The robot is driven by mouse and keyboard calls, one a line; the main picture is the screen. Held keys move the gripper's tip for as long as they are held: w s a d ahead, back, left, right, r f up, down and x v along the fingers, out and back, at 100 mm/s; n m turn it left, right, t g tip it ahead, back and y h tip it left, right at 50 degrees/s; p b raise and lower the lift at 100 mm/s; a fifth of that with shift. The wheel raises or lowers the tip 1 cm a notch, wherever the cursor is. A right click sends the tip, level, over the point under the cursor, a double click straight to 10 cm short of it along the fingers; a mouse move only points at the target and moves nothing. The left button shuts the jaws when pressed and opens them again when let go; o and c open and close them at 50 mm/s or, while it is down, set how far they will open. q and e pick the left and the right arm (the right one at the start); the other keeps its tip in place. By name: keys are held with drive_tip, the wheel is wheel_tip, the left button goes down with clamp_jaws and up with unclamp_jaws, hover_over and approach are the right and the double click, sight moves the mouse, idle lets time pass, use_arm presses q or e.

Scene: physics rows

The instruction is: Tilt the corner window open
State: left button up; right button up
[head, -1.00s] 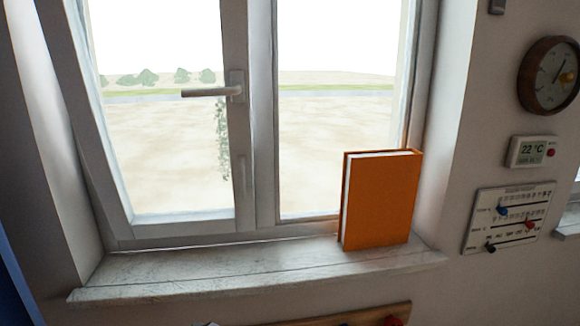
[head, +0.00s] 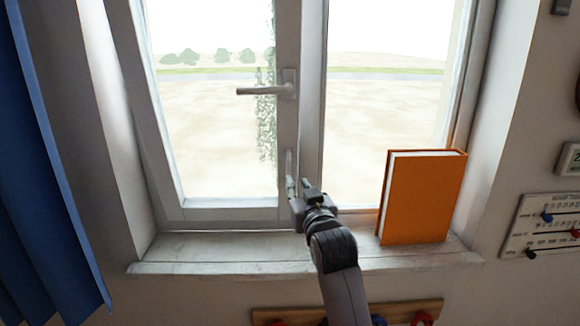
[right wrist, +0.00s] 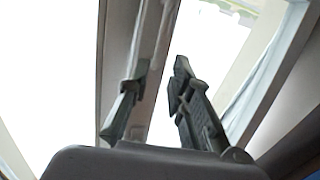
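The window has a left sash (head: 288,130) and a right pane in a white frame. Its lever handle (head: 262,90) sits on the left sash's right stile and lies horizontal, pointing left. The left sash looks upright; I cannot tell if it is slightly ajar. My right gripper (head: 298,184) is in front of the lower part of that stile, well below the handle and above the sill. Its two fingers, also seen in the right wrist view (right wrist: 155,88), are apart with nothing visibly held between them. My left gripper is not in view.
An orange book (head: 424,198) stands upright on the sill (head: 225,252), right of my right gripper. A blue curtain (head: 45,190) hangs at left. A wooden rail (head: 390,313) with pegs is below the sill. A calendar board (head: 545,228) hangs at right. The sill's left part is clear.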

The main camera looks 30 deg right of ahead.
sight(289, 170)
drive_tip(key=p+x, duration=0.2)
drive_tip(key=x, duration=0.7)
drive_tip(key=shift+r, duration=0.1)
drive_tip(key=shift+x, duration=0.8)
drive_tip(key=shift+c, duration=0.5)
clamp_jaws()
